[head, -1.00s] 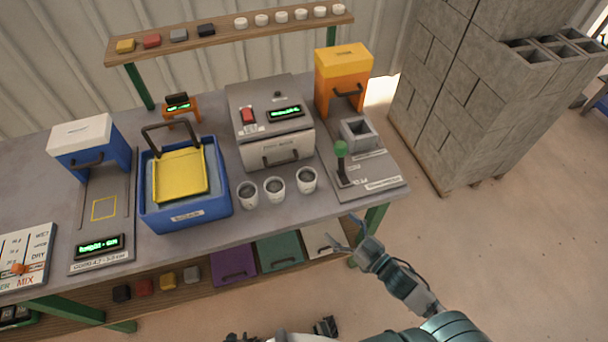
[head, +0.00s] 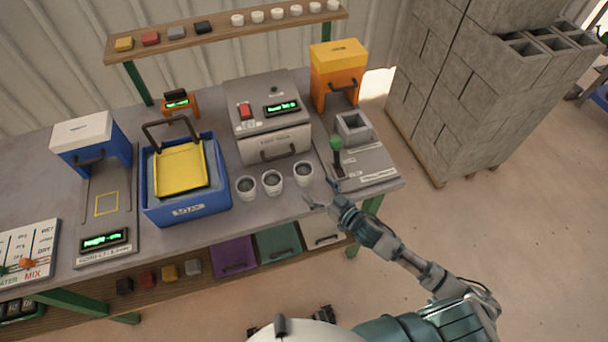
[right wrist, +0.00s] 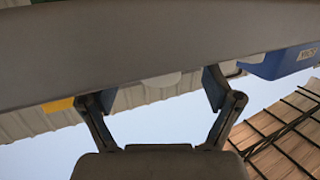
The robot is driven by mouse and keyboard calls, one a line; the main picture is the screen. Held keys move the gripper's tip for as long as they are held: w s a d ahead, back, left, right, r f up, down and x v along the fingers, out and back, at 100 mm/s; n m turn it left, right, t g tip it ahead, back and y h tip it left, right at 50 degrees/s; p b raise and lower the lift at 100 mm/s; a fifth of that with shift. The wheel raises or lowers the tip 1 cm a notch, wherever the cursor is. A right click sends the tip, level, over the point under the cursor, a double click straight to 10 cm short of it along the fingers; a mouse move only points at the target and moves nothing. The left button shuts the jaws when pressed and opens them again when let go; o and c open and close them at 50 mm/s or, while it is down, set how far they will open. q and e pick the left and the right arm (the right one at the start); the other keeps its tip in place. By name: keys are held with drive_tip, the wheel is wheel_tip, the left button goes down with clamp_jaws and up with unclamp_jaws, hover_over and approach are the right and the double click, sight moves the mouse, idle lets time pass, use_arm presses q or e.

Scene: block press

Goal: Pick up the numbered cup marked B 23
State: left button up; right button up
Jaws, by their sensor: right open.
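Three white cups with dark insides stand upright in a row on the workbench: a left cup (head: 245,188), a middle cup (head: 272,183) and a right cup (head: 303,173). No marking on them is legible, so I cannot tell which is B 23. My right gripper (head: 318,196) is open and empty at the bench's front edge, just in front of the right cup and apart from it. In the right wrist view its spread fingers (right wrist: 160,92) show, with a pale rounded shape between them, partly hidden by a grey band. My left gripper is not in view.
A blue tub (head: 187,211) with a yellow tray stands left of the cups. A grey machine (head: 272,148) is behind them. A green-knobbed lever (head: 337,145) and an orange dispenser (head: 338,58) stand to the right. Small white pieces line the upper shelf (head: 220,36).

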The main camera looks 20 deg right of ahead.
sight(309, 180)
drive_tip(key=x, duration=0.5)
drive_tip(key=shift+w+r, duration=0.1)
drive_tip(key=shift+w, duration=0.15)
drive_tip(key=c, duration=1.4)
drive_tip(key=shift+s+r, duration=0.1)
